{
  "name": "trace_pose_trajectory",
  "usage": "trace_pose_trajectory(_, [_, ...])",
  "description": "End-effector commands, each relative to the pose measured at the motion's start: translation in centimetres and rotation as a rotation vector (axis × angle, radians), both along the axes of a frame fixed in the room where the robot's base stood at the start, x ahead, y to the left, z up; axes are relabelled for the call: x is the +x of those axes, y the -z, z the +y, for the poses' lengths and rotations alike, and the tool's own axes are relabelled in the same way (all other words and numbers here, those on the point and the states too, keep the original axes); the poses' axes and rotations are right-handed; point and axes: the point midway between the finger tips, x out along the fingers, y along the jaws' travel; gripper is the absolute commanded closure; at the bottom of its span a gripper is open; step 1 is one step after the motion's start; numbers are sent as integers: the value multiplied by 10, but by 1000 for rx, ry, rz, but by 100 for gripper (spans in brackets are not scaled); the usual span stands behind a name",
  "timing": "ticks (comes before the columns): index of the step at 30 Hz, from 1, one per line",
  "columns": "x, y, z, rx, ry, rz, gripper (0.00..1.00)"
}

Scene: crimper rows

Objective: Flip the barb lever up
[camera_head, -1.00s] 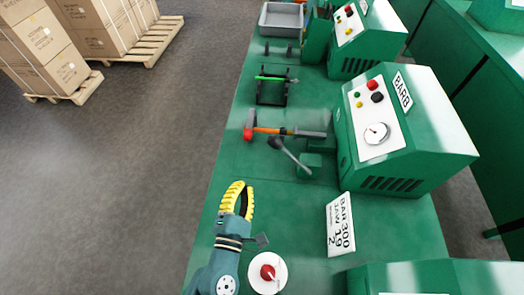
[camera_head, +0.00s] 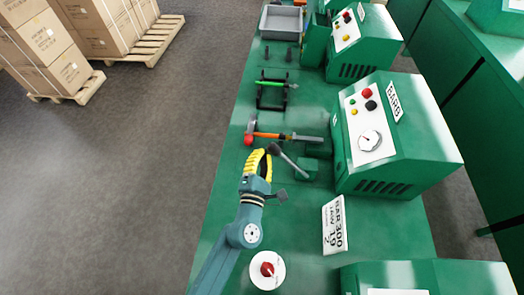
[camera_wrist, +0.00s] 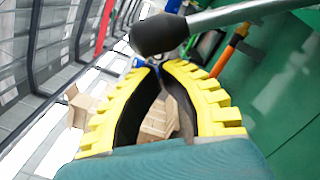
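The barb lever is a grey rod with a dark knob (camera_head: 273,149), on a green block (camera_head: 306,169) beside the machine labelled BARB (camera_head: 400,140). It slants toward the left of the bench. My gripper (camera_head: 262,155), with yellow ribbed fingers, is at the knob end of the lever. In the wrist view the knob (camera_wrist: 160,34) appears just beyond the fingertips (camera_wrist: 160,66), and the rod runs off to the right. The fingers bow around a gap, but their tips come together with nothing seen between them. I cannot tell whether they touch the knob.
A hammer with an orange handle (camera_head: 268,135) lies just behind the lever. A black rack with a green tool (camera_head: 272,84) stands farther back. A sign plate (camera_head: 335,225) and a red button on a white disc (camera_head: 267,269) are nearer. The aisle at left is open floor.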

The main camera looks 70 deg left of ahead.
Motion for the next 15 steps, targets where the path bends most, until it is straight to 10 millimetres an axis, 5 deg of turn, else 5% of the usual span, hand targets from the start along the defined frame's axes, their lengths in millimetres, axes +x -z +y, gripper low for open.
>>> trace_pose_trajectory(15, [5,-9,-3,18,2,38,100])
